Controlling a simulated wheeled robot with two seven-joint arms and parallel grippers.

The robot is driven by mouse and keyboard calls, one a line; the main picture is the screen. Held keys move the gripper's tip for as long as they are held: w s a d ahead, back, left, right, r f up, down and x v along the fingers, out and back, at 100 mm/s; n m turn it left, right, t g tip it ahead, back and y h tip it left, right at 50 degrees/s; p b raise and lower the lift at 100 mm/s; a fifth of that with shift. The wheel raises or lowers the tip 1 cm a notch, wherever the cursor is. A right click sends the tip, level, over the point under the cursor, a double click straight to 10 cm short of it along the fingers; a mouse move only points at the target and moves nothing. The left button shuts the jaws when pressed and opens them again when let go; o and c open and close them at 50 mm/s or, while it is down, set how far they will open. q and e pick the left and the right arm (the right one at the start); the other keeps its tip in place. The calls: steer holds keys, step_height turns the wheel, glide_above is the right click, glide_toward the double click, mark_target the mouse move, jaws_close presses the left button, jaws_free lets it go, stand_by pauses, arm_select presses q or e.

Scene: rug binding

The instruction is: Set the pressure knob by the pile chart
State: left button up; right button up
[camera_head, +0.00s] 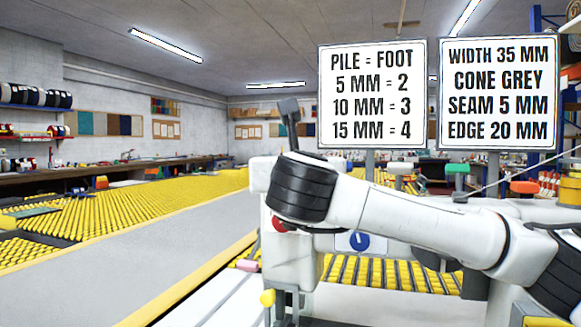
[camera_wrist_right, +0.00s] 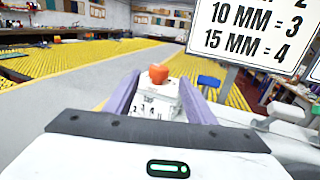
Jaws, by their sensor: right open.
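The pile chart (camera_head: 372,95) stands upright at the top middle and reads PILE = FOOT, 5 MM = 2, 10 MM = 3, 15 MM = 4. Its lower part also shows in the right wrist view (camera_wrist_right: 248,35). There, an orange knob (camera_wrist_right: 158,73) tops a white block (camera_wrist_right: 152,105) marked with numerals, of which 2, 3 and 4 seem readable. My right gripper (camera_wrist_right: 159,83) is open, its two fingers on either side of the block and knob; contact cannot be told. In the head view my right arm hides this spot. My left gripper is out of view.
A second sign (camera_head: 498,93) reads WIDTH 35 MM, CONE GREY, SEAM 5 MM, EDGE 20 MM. A blue dial (camera_head: 359,242) sits below my right arm. A green-topped post (camera_head: 457,169) and an orange-topped post (camera_head: 524,187) stand behind the arm. A long grey strip (camera_head: 130,250) lies clear at left.

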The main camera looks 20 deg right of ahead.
steer(key=p+x, duration=0.2)
steer(key=x, duration=0.6)
steer(key=shift+w+f, duration=0.1)
steer(key=shift+w, duration=0.2)
